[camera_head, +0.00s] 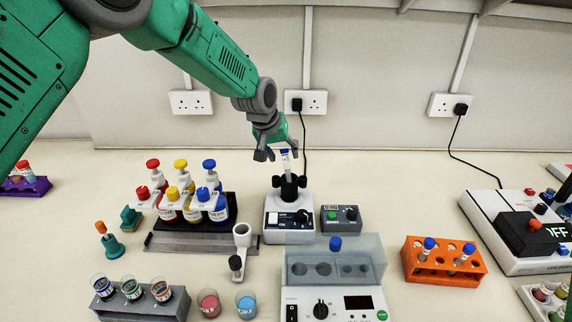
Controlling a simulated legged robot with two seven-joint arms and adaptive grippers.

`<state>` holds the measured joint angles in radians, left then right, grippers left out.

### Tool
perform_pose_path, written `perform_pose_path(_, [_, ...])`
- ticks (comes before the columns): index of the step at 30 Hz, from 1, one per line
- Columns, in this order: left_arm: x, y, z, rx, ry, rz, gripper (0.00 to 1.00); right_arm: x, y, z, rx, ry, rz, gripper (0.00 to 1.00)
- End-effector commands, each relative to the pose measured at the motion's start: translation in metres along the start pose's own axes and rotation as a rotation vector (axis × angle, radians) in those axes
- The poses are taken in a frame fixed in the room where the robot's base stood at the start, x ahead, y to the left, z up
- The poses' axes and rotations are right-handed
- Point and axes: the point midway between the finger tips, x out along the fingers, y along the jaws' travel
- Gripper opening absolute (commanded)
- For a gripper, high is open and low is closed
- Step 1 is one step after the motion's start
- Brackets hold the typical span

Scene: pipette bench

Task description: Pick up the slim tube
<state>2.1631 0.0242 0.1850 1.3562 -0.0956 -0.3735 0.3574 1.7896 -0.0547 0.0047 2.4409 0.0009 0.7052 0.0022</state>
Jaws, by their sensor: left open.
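My left gripper (279,155) hangs down from the upper left at the tube's cap. Its fingers are open, one to the left of the cap and one to the right in the picture. I cannot tell whether either finger touches the tube. The tube's lower end is hidden in the black holder. My right gripper is not in view.
Bottles with red, yellow and blue tops (208,207) stand left of the mixer. A clear-lidded block (333,266) is in front. An orange rack (418,272) holds blue-capped tubes at right. A grey control box (341,227) sits beside the mixer. The bench behind is clear.

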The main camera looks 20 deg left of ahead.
Motion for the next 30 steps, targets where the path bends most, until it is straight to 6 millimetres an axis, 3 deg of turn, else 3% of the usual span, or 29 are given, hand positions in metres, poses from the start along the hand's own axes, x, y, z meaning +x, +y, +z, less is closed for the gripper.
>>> perform_pose_path(6, [-0.001, 0.004, 0.001, 0.004, 0.003, -0.002, 0.4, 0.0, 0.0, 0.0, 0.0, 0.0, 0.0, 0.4])
perform_pose_path(9, [-0.001, 0.005, 0.001, 0.004, 0.002, -0.004, 0.06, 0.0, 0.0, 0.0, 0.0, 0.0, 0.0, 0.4])
perform_pose_path(10, [0.0, 0.005, 0.001, 0.004, 0.002, -0.004, 0.0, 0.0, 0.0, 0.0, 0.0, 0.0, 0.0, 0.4])
perform_pose_path(23, [-0.002, 0.002, 0.0, 0.001, 0.001, 0.0, 0.0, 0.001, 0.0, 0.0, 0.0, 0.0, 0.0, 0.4])
perform_pose_path(30, [-0.023, 0.009, -0.009, 0.003, 0.004, 0.0, 0.0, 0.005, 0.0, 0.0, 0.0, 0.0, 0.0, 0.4])
